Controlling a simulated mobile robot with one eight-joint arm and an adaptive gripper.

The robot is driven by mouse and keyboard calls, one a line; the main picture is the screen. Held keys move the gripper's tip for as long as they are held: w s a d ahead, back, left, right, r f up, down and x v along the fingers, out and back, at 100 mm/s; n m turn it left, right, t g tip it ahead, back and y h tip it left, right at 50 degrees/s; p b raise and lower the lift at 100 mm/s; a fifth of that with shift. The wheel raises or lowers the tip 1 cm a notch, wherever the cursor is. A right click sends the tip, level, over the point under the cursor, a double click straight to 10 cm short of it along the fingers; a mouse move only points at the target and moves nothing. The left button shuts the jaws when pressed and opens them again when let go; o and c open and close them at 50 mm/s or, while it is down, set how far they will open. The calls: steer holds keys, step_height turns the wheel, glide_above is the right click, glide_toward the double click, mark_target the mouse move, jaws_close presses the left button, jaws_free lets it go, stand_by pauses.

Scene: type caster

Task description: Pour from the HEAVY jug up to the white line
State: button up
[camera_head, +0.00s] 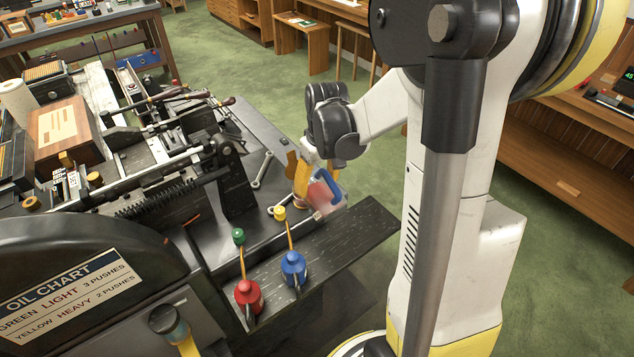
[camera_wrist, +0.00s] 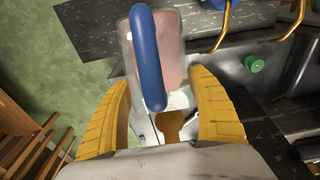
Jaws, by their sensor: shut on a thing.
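A clear jug (camera_head: 329,204) with a blue handle and reddish contents is held by my gripper (camera_head: 303,182) beyond the dark shelf's far end. It looks tilted in the head view. In the wrist view the jug (camera_wrist: 172,42) is ahead of my two yellow fingers (camera_wrist: 162,112), its blue handle facing the camera. An orange-brown piece (camera_wrist: 170,125) shows between the fingers; I cannot tell what it is. I see no HEAVY label on the jug and no white line.
A red oil can (camera_head: 248,297) with a green tip and a blue oil can (camera_head: 293,268) with a yellow tip stand on the dark shelf (camera_head: 352,232). An oil chart (camera_head: 68,293) reads green light, yellow heavy. Machine parts fill the left.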

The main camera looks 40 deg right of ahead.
steer(key=shift+w+r+g, duration=0.4)
steer(key=shift+w+g, duration=0.1)
steer(key=shift+g, duration=0.5)
steer(key=shift+w+r+g, duration=0.4)
steer(key=shift+w+g, duration=0.1)
steer(key=shift+g, duration=0.5)
stand_by(2.9)
stand_by(1.8)
